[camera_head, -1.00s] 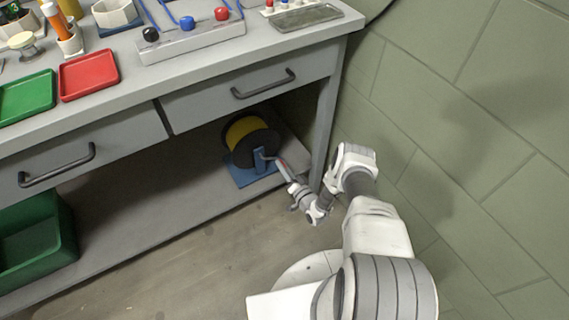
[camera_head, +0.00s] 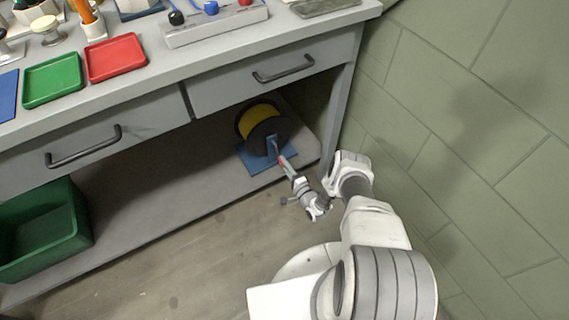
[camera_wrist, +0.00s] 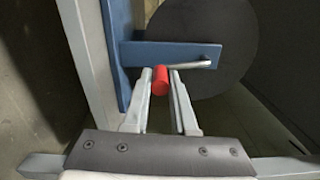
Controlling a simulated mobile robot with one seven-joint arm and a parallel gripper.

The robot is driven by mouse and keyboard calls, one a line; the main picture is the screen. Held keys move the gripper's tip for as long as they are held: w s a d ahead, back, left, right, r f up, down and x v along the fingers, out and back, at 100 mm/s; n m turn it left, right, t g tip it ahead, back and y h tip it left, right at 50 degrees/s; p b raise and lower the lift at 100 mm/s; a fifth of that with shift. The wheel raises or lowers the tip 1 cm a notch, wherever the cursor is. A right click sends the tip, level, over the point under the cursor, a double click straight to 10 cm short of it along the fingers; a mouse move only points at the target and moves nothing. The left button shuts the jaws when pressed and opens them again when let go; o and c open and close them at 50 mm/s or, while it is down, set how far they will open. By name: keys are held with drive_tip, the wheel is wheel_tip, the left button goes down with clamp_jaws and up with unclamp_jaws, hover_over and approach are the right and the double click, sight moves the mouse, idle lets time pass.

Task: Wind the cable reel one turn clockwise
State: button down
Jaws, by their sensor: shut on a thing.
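The cable reel (camera_head: 267,136) has dark round flanges and yellow cable (camera_head: 257,116). It stands on a blue base (camera_head: 264,163) on the shelf under the workbench. In the wrist view its dark flange (camera_wrist: 207,45) fills the upper right, behind a blue bracket (camera_wrist: 165,52). A grey metal crank arm (camera_wrist: 192,66) runs across the bracket to a red handle (camera_wrist: 160,80). My gripper (camera_wrist: 161,82) is shut on the red handle, one finger on each side of it. In the head view my gripper (camera_head: 282,160) reaches the front of the reel from the lower right.
A workbench leg (camera_head: 340,115) stands just right of the reel, close to my arm. Drawers with dark handles (camera_head: 283,69) hang above the shelf. A green bin (camera_head: 45,230) sits at the left. The block wall (camera_head: 470,130) is at the right.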

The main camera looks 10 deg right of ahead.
drive_tip(key=shift+a+m, duration=0.4)
drive_tip(key=shift+m, duration=0.2)
drive_tip(key=c, duration=0.7)
unclamp_jaws()
drive_tip(key=shift+s, duration=0.1)
